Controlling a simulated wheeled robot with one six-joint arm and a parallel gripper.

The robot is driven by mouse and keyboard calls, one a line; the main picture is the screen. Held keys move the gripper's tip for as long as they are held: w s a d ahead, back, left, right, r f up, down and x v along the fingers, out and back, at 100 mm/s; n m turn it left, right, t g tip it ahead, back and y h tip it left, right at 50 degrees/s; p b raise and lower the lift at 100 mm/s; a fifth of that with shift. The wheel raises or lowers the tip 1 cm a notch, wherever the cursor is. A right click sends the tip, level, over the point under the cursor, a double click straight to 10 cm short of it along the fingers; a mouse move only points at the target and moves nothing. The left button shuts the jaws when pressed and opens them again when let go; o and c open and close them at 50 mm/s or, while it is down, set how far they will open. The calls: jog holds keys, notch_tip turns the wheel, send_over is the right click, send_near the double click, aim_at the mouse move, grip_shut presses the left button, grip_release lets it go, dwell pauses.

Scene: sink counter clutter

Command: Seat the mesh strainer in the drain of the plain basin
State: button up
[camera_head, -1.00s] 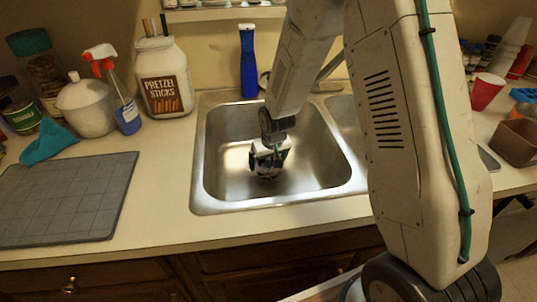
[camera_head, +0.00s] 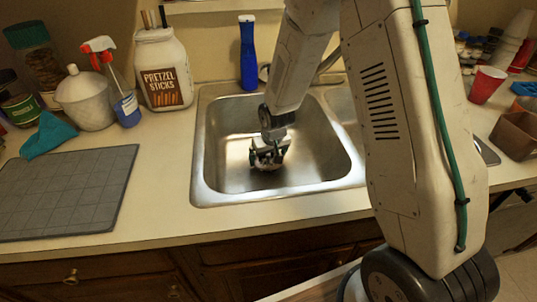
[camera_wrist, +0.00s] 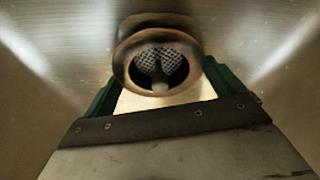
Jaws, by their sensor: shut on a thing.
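The mesh strainer (camera_wrist: 158,62) is a round cup with a worn brownish rim, grey mesh inside and a small knob in the middle. My gripper (camera_head: 268,153) is low inside the plain steel basin (camera_head: 212,165) and shut on the strainer. In the wrist view its green fingers (camera_wrist: 160,88) stand on either side of the strainer. The drain is not clearly visible; the strainer and gripper cover that part of the basin floor. I cannot tell whether the strainer touches the floor or sits in the drain.
A second basin (camera_head: 345,108) lies to the right, partly behind my arm. A blue bottle (camera_head: 248,55) stands behind the sink. A pretzel jar (camera_head: 163,75), a spray bottle (camera_head: 124,105) and a grey mat (camera_head: 65,190) are to the left. A red cup (camera_head: 487,85) stands right.

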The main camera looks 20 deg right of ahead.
jog(key=shift+f, duration=0.35)
jog(key=o, duration=0.6)
jog(key=v, duration=0.7)
jog(key=shift+s+r, duration=0.1)
jog(key=shift+r, duration=0.25)
